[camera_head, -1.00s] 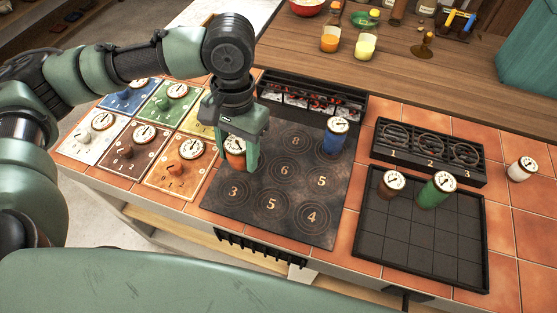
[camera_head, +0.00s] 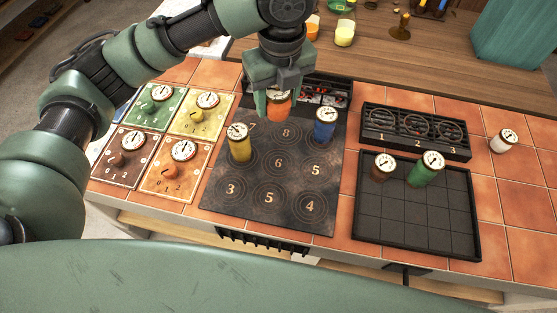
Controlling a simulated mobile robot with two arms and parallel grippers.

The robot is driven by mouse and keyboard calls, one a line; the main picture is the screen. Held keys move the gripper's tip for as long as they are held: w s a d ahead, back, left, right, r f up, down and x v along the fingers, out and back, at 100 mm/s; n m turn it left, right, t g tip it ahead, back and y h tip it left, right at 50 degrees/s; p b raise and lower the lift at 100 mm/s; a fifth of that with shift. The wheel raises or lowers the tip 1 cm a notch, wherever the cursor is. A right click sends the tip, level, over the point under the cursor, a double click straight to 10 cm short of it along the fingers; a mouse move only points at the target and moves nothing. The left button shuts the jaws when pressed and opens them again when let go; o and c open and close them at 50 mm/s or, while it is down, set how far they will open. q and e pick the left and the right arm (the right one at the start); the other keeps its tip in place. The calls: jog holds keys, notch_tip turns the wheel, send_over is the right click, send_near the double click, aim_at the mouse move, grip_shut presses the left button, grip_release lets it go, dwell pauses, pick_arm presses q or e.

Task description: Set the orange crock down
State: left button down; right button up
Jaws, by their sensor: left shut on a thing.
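The orange crock (camera_head: 279,108) is between the fingers of my left gripper (camera_head: 278,99), with its white dial lid showing at the top. My left gripper is shut on it and points down. The crock shows just behind the spot marked 8 on the dark hob plate (camera_head: 248,178), near the plate's back edge. I cannot tell whether its base touches the plate. My right gripper is not in view.
A yellow crock (camera_head: 240,148) stands left by spot 7, and a blue crock (camera_head: 325,128) stands right of the orange one. Brown (camera_head: 382,168) and green (camera_head: 426,172) crocks stand on the black tray (camera_head: 410,225). A white crock (camera_head: 501,142) stands far right. The hob's front spots are clear.

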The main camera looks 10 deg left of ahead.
pick_arm(q)
jog(key=shift+d+f+m, duration=0.15)
jog(key=shift+m, duration=0.15)
send_over(277, 161)
notch_tip(277, 161, down, 15)
jog(key=shift+s+d+r+p, duration=0.1)
jog(key=shift+d+r+p, duration=0.1)
jog(key=shift+p, duration=0.15)
jog(key=shift+f, duration=2.5)
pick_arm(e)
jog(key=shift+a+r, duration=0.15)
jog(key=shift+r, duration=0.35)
pick_arm(q)
jog(key=c, duration=0.7)
grip_release()
jog(key=shift+f, duration=0.15)
jog(key=shift+o, duration=0.2)
notch_tip(277, 161, up, 12)
jog(key=s, duration=0.1)
jog(key=shift+s+d+b, duration=0.15)
jog(key=shift+d+b, duration=0.2)
jog(key=shift+d, duration=0.05)
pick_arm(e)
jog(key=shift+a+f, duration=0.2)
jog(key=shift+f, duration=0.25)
